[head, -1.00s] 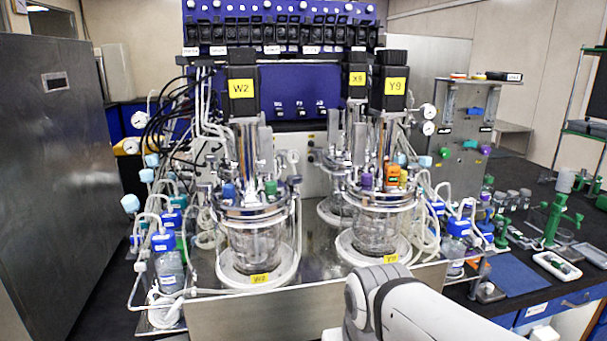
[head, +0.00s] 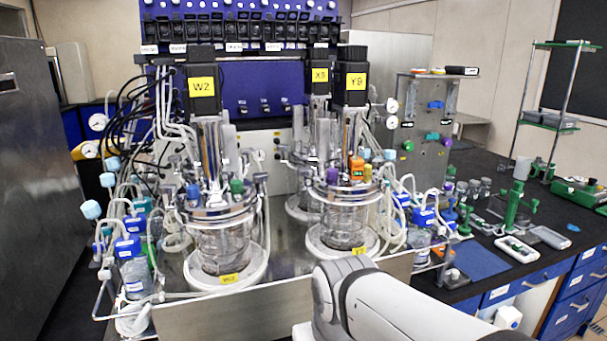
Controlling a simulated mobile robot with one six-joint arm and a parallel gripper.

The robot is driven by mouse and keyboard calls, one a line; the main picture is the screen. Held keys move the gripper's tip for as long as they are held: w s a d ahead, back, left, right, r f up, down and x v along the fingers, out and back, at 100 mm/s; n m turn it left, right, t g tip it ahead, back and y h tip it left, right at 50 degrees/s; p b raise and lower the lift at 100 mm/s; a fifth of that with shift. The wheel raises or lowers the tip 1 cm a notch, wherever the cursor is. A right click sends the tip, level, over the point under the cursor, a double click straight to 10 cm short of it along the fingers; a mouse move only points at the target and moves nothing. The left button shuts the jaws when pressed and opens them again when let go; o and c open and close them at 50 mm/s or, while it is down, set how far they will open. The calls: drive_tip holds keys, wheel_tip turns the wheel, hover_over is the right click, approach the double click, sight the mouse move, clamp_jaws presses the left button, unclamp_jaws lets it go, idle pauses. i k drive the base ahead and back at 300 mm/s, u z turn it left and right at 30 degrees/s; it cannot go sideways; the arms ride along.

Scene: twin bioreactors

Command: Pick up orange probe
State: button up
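The orange probe (head: 357,168) stands upright in the lid of the right-hand glass vessel (head: 343,228), below the black motor (head: 352,82) labelled Y9. A smaller orange-yellow cap sits just right of it, and a purple cap (head: 332,176) just left of it. My arm, white and grey, reaches in from the bottom right, in front of the steel bench. My gripper is not visible in this view, so I cannot see whether it is open or shut.
The left vessel (head: 222,245) stands under the motor labelled W2 (head: 202,86). Tubes and blue-capped bottles (head: 132,262) crowd both sides of the vessels. A dark side bench (head: 478,275) on the right holds green stands and trays.

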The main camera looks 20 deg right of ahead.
sight(355, 165)
drive_tip(key=k, duration=1)
drive_tip(key=z, duration=1.05)
drive_tip(key=i, duration=0.5)
drive_tip(key=u, duration=0.15)
